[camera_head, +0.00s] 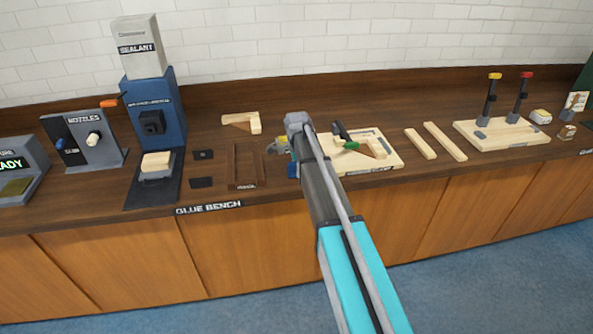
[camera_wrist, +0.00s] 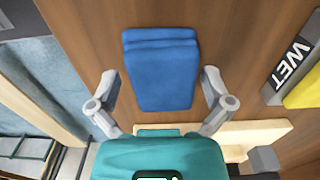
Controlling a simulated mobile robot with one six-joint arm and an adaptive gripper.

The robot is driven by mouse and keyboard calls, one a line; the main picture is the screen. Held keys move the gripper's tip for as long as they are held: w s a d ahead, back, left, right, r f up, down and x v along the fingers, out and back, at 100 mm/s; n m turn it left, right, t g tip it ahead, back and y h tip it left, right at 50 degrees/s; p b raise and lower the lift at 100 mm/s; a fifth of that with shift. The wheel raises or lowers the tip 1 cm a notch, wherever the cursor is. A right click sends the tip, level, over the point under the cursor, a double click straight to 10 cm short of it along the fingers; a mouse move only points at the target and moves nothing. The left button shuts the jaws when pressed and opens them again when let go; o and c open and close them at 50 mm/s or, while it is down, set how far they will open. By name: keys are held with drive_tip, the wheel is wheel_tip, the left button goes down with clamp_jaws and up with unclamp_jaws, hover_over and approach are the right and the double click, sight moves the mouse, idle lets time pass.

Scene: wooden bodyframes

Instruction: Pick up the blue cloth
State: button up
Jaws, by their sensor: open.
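The blue cloth (camera_wrist: 160,68) lies folded on the brown wooden bench top in the wrist view. My gripper (camera_wrist: 160,80) is open, with one finger on each side of the cloth and gaps between cloth and fingers. Nothing is held. How high the fingers are above the bench is hard to tell. In the head view my gripper (camera_head: 279,147) is over the bench, right of the brown frame, and my own arm hides most of the area around it. Only a small patch of blue shows below it there.
In the wrist view a WET label (camera_wrist: 291,63) and a yellow item (camera_wrist: 305,90) are at the right. In the head view a pale clamping board (camera_head: 385,162) stands right of my arm. A brown frame (camera_head: 246,165) and a blue sealant dispenser (camera_head: 155,105) are to the left.

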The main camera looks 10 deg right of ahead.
drive_tip(key=c, duration=0.8)
drive_tip(key=shift+o, duration=0.2)
drive_tip(key=shift+r, duration=0.15)
wheel_tip(320, 180, up, 3)
drive_tip(key=p, duration=0.2)
drive_tip(key=shift+f+p, duration=0.2)
drive_tip(key=shift+p, duration=0.2)
drive_tip(key=s+d+r+p, duration=0.1)
drive_tip(key=s+r+p, duration=0.9)
drive_tip(key=s, duration=0.4)
drive_tip(key=shift+d, duration=0.15)
